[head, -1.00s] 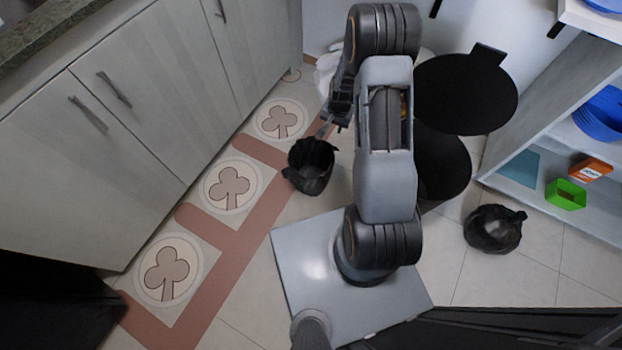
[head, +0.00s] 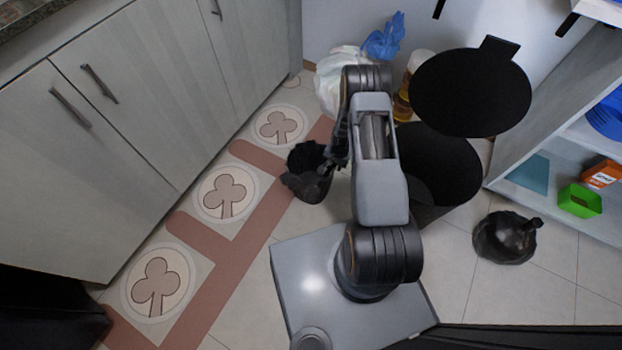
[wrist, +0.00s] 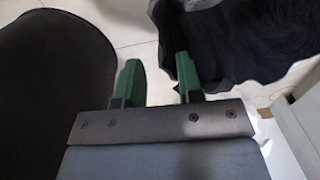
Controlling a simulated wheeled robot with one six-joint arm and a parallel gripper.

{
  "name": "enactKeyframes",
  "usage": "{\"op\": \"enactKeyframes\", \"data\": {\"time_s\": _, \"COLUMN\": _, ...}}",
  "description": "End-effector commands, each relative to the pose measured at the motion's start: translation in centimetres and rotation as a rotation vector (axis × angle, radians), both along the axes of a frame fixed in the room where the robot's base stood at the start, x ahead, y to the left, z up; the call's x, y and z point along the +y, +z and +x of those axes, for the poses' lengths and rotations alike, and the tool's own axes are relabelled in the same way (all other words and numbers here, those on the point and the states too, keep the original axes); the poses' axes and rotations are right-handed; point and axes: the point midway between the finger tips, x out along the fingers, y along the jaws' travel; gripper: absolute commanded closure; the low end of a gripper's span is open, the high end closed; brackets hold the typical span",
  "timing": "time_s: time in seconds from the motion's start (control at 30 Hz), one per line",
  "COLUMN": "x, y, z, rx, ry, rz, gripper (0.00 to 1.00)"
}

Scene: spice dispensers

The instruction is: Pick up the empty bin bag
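A black open-mouthed bin bag (head: 307,186) stands on the tiled floor left of my arm in the head view. In the wrist view the crumpled black bag (wrist: 250,45) fills the upper right. My gripper (head: 330,166) is at the bag's right side. In the wrist view my gripper (wrist: 158,68) has its two green fingers apart with bare floor between them. The right finger is right beside the bag's edge; I cannot tell if it touches. A second black bag (head: 505,238), gathered to a knob on top, sits on the floor at the right.
A black bin (head: 440,165) stands close right of my arm, with its round lid (head: 470,92) raised; the large dark shape left of my fingers is likely it. A white bag (head: 335,80), blue glove (head: 384,38) and bottle (head: 402,105) are behind. Cabinets (head: 120,130) and shelves (head: 560,140) flank the floor.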

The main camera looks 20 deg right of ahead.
Motion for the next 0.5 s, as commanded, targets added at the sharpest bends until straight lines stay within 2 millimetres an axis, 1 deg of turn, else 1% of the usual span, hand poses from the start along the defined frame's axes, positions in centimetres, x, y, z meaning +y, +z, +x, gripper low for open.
{"op": "enactKeyframes", "data": {"time_s": 0.17, "x": 0.1, "y": -0.9, "z": 0.0, "rx": 0.000, "ry": 0.001, "rz": 0.000, "gripper": 0.66}}
{"op": "enactKeyframes", "data": {"time_s": 0.27, "x": 0.2, "y": -2.0, "z": 0.0, "rx": 0.000, "ry": 0.001, "rz": 0.000, "gripper": 0.66}}
{"op": "enactKeyframes", "data": {"time_s": 0.4, "x": 0.4, "y": -4.1, "z": 0.0, "rx": 0.002, "ry": 0.001, "rz": 0.001, "gripper": 0.66}}
{"op": "enactKeyframes", "data": {"time_s": 0.5, "x": 0.4, "y": -5.1, "z": 0.1, "rx": 0.001, "ry": 0.001, "rz": 0.001, "gripper": 0.66}}
